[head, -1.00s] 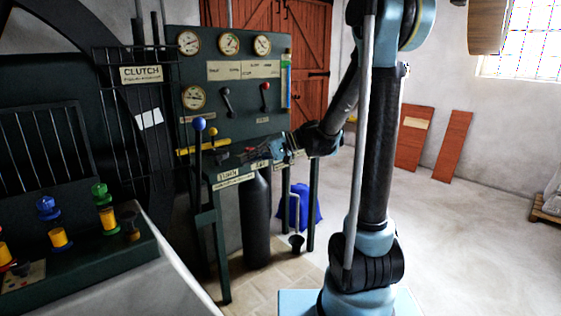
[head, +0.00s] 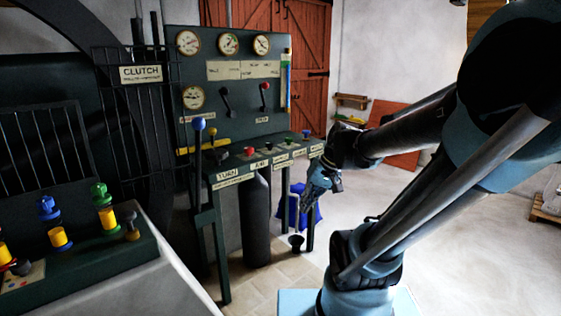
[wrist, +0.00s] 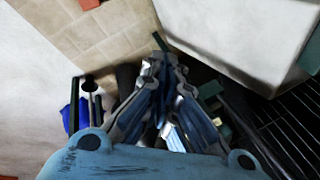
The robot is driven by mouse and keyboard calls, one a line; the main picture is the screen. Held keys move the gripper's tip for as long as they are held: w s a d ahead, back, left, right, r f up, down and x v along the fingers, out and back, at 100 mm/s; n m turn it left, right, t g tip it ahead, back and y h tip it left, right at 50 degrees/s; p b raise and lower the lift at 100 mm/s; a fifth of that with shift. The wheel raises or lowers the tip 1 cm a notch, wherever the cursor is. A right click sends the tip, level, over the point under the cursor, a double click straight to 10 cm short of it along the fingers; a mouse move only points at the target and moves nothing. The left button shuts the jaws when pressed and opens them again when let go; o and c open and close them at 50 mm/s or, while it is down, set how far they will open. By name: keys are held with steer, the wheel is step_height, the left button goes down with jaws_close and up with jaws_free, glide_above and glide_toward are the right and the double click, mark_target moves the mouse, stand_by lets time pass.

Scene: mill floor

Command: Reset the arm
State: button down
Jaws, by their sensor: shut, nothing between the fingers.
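My gripper (head: 310,202) is pale blue and hangs tilted downward in front of the right end of the control desk (head: 233,171), in the head view. It is apart from the desk's buttons and levers as far as I can see. In the wrist view my gripper (wrist: 163,64) has its fingers drawn together with nothing held. My arm bends across the right side of the head view, its upper links large and close to the camera.
A dark panel (head: 213,70) with gauges and levers stands behind the desk. A blue-knobbed lever (head: 199,125) rises at the desk's left. A blue object (head: 291,211) lies beneath, partly hidden. A console (head: 84,245) stands at front left. Open floor lies right.

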steer(key=s+d+f+h, duration=0.4)
steer(key=s+d, duration=0.3)
steer(key=d, duration=0.4)
steer(key=shift+s+f+m+h, duration=0.3)
steer(key=shift+f+m, duration=0.1)
steer(key=shift+f, duration=0.25)
steer(key=shift+w+f, duration=0.2)
steer(key=shift+w, duration=0.25)
